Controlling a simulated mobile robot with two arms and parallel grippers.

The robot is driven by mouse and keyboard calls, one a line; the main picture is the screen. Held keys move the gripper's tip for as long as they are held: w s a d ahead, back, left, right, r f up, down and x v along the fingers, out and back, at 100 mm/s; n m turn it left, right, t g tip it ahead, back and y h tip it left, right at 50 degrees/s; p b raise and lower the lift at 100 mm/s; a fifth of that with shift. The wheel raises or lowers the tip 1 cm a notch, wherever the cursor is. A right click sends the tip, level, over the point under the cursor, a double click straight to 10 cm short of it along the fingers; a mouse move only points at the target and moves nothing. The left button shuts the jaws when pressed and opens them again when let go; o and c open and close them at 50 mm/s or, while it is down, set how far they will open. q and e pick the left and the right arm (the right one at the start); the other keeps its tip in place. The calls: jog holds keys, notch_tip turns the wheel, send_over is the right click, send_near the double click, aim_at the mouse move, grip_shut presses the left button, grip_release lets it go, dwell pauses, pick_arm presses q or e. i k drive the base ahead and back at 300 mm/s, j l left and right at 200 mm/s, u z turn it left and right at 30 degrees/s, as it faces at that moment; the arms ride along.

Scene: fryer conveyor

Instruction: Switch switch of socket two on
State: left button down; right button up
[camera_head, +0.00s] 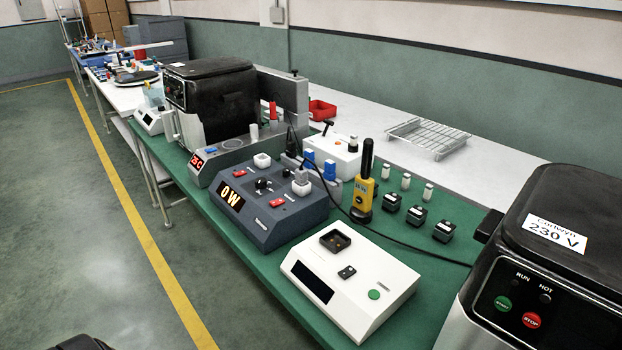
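A dark grey socket box (272,228) stands on the green mat, with a lit display (231,198) reading "0 W". One red switch (277,202) is on its top near the front right. Another red switch (239,172) is near its back left. White plugs or cubes sit on its top, one at the back (262,160) and one at the right (301,185). Which socket is number two, and which way the switches are tipped, is too small to tell. Neither gripper shows; only a dark shape, perhaps part of my arm, is at the bottom left edge.
A white device (350,280) stands in front of the box. Fryers stand at the back left (212,95) and right (545,250). A wire rack (428,137) lies behind. Open floor lies to the left.

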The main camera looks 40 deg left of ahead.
aim_at(279, 201)
jog(key=i+j+z, duration=0.2)
jog(key=j, duration=1.1)
jog(key=j+z, duration=0.2)
jog(key=j, duration=1.05)
